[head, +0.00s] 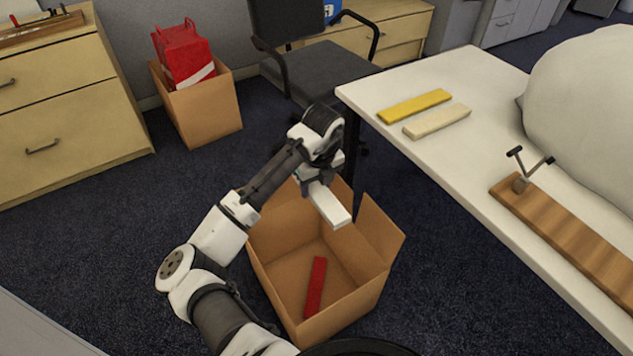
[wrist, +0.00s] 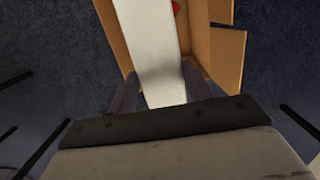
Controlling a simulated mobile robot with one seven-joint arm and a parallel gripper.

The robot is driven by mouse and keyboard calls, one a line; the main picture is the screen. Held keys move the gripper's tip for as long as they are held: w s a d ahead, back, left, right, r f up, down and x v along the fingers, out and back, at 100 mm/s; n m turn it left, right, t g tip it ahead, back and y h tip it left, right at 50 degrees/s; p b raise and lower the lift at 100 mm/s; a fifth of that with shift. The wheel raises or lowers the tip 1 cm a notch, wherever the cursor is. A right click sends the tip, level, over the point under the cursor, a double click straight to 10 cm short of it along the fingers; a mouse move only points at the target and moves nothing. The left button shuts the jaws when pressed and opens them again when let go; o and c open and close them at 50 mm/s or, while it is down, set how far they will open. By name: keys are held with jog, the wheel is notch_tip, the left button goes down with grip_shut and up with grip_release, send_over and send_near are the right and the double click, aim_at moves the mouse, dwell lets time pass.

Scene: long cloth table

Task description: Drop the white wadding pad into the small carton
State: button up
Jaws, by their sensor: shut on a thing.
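The white wadding pad (head: 328,205) is a long flat white block. My gripper (head: 314,180) is shut on one end of it and holds it above the open small carton (head: 376,268), over its far part. The carton stands on the floor with a flap folded outward, and a red strip (head: 315,287) lies inside. In the wrist view the white pad (wrist: 153,45) runs away from my gripper (wrist: 160,92) between its two dark fingers. The carton's brown wall (wrist: 215,45) shows behind it, and the pad hides much of the carton.
The white table (head: 450,153) at the right bears a yellow strip (head: 414,106), a cream strip (head: 437,121), a wooden board (head: 570,238) and a big pale bundle (head: 590,100). Another carton (head: 205,110) with a red bag stands at the back left. An office chair (head: 320,70) is behind.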

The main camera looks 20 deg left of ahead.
aim_at(317, 199)
notch_tip(317, 199, down, 6)
jog(key=b, duration=0.4)
jog(key=shift+b, duration=0.35)
jog(key=shift+r, duration=0.1)
jog(key=o, duration=1)
jog(key=r, duration=0.4)
jog(key=d+r+p, duration=0.1)
jog(key=r, duration=0.4)
jog(key=s+r, duration=0.1)
jog(key=r, duration=0.3)
jog(key=shift+d+r, duration=0.15)
jog(key=shift+r, duration=0.2)
